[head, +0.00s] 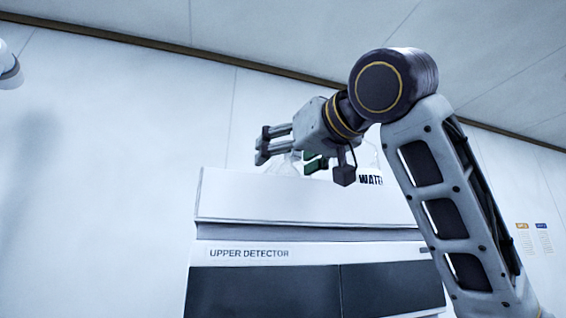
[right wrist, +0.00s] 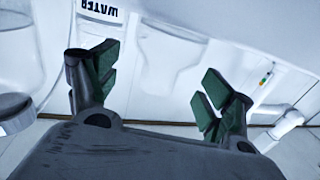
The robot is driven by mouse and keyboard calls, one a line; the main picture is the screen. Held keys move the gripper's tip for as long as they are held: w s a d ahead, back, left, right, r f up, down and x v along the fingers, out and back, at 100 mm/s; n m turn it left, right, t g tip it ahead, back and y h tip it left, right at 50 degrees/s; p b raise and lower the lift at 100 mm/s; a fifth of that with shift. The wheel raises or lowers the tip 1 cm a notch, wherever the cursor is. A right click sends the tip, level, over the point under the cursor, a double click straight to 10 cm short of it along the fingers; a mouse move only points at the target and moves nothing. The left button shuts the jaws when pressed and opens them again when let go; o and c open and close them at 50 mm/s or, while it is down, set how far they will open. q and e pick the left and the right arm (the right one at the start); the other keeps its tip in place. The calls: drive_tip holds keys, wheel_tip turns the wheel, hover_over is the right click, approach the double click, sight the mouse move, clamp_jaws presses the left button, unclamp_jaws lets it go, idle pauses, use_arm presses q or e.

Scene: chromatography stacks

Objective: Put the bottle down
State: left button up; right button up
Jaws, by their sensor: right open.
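My right gripper (head: 286,151) is above the top of the white stack, its fingers pointing left. Its green-padded fingers are spread apart in the right wrist view (right wrist: 160,84). A faint, clear bottle (right wrist: 172,58) shows beyond the gap between them, and neither pad visibly presses on it. In the head view a clear bottle (head: 285,166) shows just below the fingers, partly hidden by them. I cannot tell for sure that both are the same bottle. My left gripper is not in view.
The stack's upper module (head: 290,254) reads "UPPER DETECTOR". A "WATER" label (head: 371,180) stands on top, partly behind my right arm. In the right wrist view another clear vessel (right wrist: 20,55) is at the left and a white fitting (right wrist: 288,121) at the right.

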drive_tip(key=b+v, duration=0.3)
drive_tip(key=v, duration=0.7)
drive_tip(key=shift+s, duration=0.1)
idle(0.4)
drive_tip(key=shift+d, duration=0.2)
